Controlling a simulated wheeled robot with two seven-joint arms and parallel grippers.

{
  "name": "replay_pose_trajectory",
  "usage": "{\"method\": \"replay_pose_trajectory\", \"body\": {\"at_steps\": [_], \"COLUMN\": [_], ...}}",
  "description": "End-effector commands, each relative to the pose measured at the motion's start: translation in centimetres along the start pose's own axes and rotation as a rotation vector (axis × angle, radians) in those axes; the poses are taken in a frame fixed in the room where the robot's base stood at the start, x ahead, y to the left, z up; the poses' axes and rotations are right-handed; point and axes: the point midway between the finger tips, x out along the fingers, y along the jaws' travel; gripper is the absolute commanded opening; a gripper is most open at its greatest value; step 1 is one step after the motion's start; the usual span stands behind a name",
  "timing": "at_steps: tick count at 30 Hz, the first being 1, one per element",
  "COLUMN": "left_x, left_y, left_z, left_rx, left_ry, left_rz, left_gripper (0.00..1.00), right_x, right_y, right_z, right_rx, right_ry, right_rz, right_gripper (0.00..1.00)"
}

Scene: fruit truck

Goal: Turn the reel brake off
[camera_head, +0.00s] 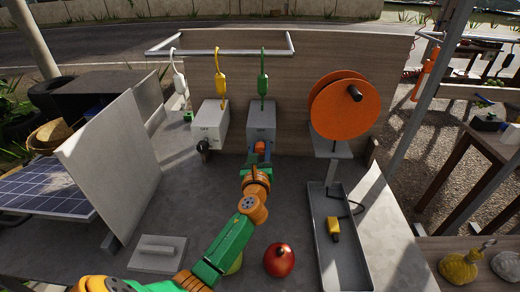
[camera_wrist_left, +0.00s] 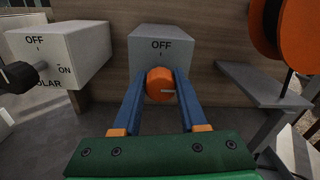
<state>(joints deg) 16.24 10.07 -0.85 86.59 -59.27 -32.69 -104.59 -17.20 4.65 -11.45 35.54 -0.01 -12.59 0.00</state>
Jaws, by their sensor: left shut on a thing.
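A grey box (camera_head: 262,118) with an orange knob (camera_wrist_left: 160,84) on its front stands in the middle of the bench, left of the orange reel (camera_head: 345,105). In the left wrist view the box's top (camera_wrist_left: 163,44) reads OFF, with a tick mark under the word. A pale mark on the knob points right, not up at OFF. My left gripper (camera_wrist_left: 160,88) is shut on the knob, one blue finger on each side. In the head view it reaches the knob from the front (camera_head: 261,147). My right gripper is not in view.
A white box (camera_head: 210,124) with a black knob (camera_head: 203,146), labelled OFF, ON and SOLAR, stands left. White, yellow (camera_head: 219,68) and green (camera_head: 263,70) tags hang above. A red fruit (camera_head: 279,260) and a tray (camera_head: 327,255) with a yellow handset (camera_head: 334,229) lie right of my arm.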

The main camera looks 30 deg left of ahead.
Motion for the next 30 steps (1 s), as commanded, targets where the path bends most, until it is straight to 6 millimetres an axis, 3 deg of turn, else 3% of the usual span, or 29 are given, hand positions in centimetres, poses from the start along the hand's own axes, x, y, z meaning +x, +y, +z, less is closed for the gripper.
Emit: {"method": "replay_pose_trajectory", "body": {"at_steps": [11, 30], "left_x": [0.0, 0.0], "left_y": [0.0, 0.1], "left_z": [-0.1, -0.2], "left_rx": [-0.196, -0.803], "left_ry": [-0.005, -0.021], "left_rz": [-0.002, -0.005], "left_gripper": [0.00, 0.00], "right_x": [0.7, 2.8], "right_y": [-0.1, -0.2], "right_z": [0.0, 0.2], "right_rx": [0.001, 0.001], "right_ry": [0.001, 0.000], "right_rz": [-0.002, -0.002], "right_gripper": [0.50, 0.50]}}
